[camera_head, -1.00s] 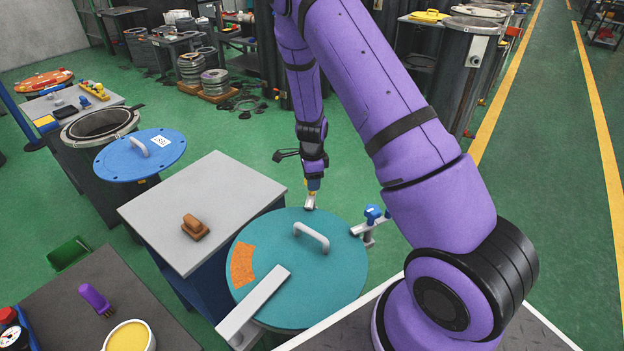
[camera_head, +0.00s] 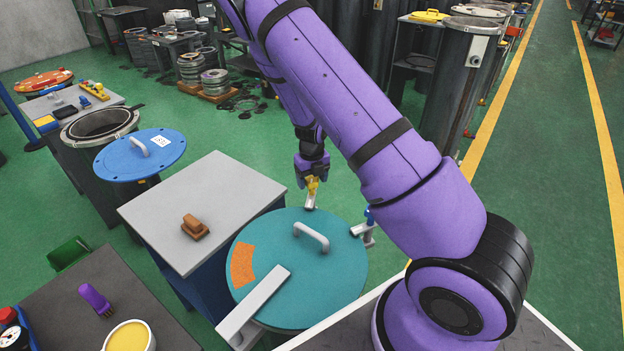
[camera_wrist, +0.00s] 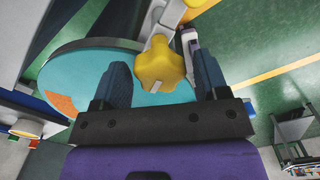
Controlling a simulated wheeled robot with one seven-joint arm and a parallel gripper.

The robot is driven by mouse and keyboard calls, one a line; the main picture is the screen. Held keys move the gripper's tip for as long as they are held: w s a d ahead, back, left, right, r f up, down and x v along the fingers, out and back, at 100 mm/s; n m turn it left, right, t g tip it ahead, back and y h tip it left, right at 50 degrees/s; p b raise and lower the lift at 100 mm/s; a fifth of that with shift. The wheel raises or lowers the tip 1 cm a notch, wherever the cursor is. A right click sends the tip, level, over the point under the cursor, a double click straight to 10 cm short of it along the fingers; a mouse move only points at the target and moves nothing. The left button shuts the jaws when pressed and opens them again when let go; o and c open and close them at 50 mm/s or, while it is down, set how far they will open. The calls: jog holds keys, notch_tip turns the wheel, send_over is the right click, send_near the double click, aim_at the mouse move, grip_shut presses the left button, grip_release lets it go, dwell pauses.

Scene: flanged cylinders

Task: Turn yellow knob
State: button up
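The yellow knob (camera_head: 312,184) is lobed and sits on a clamp at the far edge of the round teal lid (camera_head: 325,276). In the wrist view the yellow knob (camera_wrist: 161,66) lies between the two dark fingers of my gripper (camera_wrist: 158,68). The fingers are apart, one on each side, with small gaps showing beside the knob. In the head view my gripper (camera_head: 312,175) points down right at the knob, and its fingers are partly hidden. A blue knob (camera_head: 370,216) on another clamp stands at the lid's right edge, partly hidden by my arm.
The lid has a grey handle (camera_head: 311,236) and an orange patch (camera_head: 243,264). A grey-topped cabinet (camera_head: 165,215) with a brown object (camera_head: 195,227) stands to the left. A grey bar (camera_head: 253,305) crosses the lid's near edge. Green floor is clear beyond the lid.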

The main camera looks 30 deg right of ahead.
aim_at(311, 179)
jog(key=shift+r, duration=3.05)
jog(key=shift+a+r, duration=0.15)
jog(key=shift+r, duration=0.05)
jog(key=s+a+r+n+t+y, duration=0.1)
jog(key=s+a+r+n, duration=0.1)
jog(key=s+r+n, duration=0.35)
jog(key=s+a+r+n+y, duration=0.1)
jog(key=s+a+r+n, duration=0.15)
jog(key=r+n, duration=0.6)
jog(key=s+a+r+n+t+y, duration=0.1)
jog(key=s+a+r+n, duration=0.25)
jog(key=r, duration=0.65)
jog(key=s+r+n+t+h, duration=0.1)
jog(key=s+r+n, duration=0.5)
jog(key=s+n, duration=0.3)
jog(key=s+r+n+t+h, duration=0.2)
jog(key=s+r+n, duration=0.4)
jog(key=s+n, duration=0.4)
jog(key=shift+s, duration=0.55)
